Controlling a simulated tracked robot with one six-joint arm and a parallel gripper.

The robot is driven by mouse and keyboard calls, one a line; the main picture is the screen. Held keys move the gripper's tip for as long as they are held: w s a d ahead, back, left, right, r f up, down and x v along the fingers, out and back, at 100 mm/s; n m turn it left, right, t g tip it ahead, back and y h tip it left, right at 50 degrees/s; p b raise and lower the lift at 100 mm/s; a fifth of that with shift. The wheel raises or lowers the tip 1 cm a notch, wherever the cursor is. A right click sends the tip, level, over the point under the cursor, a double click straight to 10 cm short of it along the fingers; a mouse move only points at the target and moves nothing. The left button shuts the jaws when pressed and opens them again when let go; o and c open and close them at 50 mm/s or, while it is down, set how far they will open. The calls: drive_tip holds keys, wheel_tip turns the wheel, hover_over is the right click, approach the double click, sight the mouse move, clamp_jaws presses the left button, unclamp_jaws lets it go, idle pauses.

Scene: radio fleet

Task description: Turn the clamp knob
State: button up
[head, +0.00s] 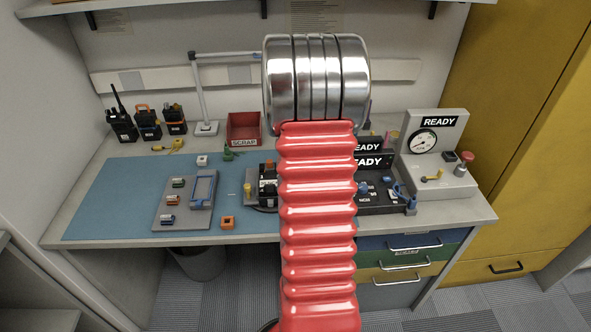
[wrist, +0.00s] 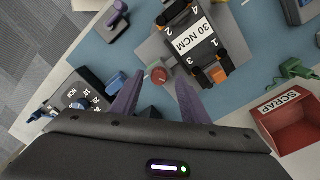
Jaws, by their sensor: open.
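A round red knob (wrist: 158,75) sits at the edge of a grey holder (wrist: 155,47) in the wrist view; I take it for the clamp knob. The holder bears a black unit (wrist: 193,40) with orange parts, marked 30 NCM. My gripper (wrist: 161,82) is open, with its two purple fingers pointing towards the holder. The knob shows between the fingertips in the picture; I cannot tell how far the fingers are above it. In the head view the black unit (head: 268,186) shows only in part beside my red arm. The arm hides my gripper and the knob there.
A red scrap bin (head: 243,128) stands behind the blue mat (head: 110,195). A grey tray (head: 172,214) with small modules lies left. A gauge stand (head: 422,141) and a black console (head: 375,200) stand right. Blue blocks (wrist: 150,113) lie near the fingers.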

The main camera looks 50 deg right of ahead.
wheel_tip(320, 180, up, 12)
drive_tip(key=shift+w+f, duration=0.2)
drive_tip(key=shift+w, duration=0.1)
drive_tip(key=shift+n, duration=0.3)
idle(0.5)
drive_tip(key=s+a+r+n+t, duration=0.1)
drive_tip(key=a+n, duration=0.5)
drive_tip(key=a, duration=0.8)
drive_tip(key=s+a+r+n+t, duration=0.1)
drive_tip(key=s+a+n+t, duration=0.2)
drive_tip(key=a, duration=1.1)
drive_tip(key=s+a+r+n+t, duration=0.1)
drive_tip(key=s+a+n, duration=0.3)
drive_tip(key=a+n, duration=0.5)
drive_tip(key=a+t, duration=0.1)
drive_tip(key=a, duration=0.3)
drive_tip(key=shift+s+a+n, duration=0.2)
drive_tip(key=shift+a+n, duration=0.1)
drive_tip(key=shift+a, duration=0.1)
